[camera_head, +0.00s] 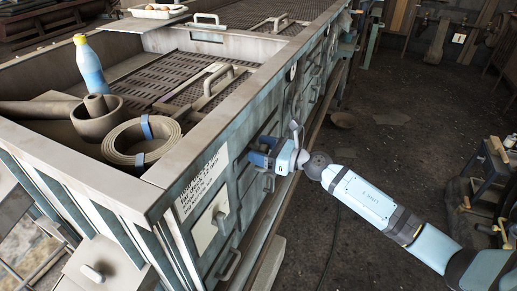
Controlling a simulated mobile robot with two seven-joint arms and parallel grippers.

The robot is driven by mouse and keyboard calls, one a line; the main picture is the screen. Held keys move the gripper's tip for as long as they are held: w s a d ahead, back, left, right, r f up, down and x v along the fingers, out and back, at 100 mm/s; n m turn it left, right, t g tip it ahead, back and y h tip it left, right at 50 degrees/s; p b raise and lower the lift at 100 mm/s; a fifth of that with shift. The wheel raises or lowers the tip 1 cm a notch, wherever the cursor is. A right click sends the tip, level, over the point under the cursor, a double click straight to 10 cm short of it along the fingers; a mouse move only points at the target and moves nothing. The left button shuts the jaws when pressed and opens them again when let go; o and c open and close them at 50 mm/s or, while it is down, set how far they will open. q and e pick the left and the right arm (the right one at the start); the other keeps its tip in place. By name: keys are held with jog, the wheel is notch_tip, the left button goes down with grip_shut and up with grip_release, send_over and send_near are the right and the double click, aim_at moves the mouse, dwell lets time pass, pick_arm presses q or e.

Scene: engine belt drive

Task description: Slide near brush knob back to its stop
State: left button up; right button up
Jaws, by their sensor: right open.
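My right gripper (262,158) is at the long side wall of the large metal casing (255,110), with my arm reaching in from the lower right. Its blue jaws are open and point left toward the wall. The part directly at the jaws is small and partly covered by the gripper, so I cannot tell whether they touch anything. I cannot clearly make out the near brush knob. A light plate with a small handle (219,219) is on the wall nearer to me, left of and below the gripper. My left gripper is not in view.
On the casing top are a blue bottle (89,66), a round bowl (99,121), a coiled belt (142,141) and a raised handle (217,83). A ledge (268,221) runs along the wall's foot. The floor (345,120) right of the casing is mostly clear.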

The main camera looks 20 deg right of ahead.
pick_arm(q)
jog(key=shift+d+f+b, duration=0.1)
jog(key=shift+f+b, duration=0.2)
jog(key=shift+b, duration=0.65)
pick_arm(e)
jog(key=v, duration=1.3)
jog(key=p+x, duration=0.2)
jog(key=x, duration=0.3)
jog(key=p+x, duration=0.3)
jog(key=x, duration=0.2)
jog(key=shift+w+a+r+p, duration=0.15)
jog(key=shift+a+r+p, duration=0.1)
jog(key=shift+p, duration=0.1)
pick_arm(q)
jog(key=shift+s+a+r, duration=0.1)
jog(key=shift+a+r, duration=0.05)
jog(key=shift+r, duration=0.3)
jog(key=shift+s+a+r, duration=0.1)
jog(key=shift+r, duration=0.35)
pick_arm(e)
jog(key=shift+w+a, duration=0.15)
jog(key=shift+w, duration=0.1)
jog(key=shift+c, duration=0.5)
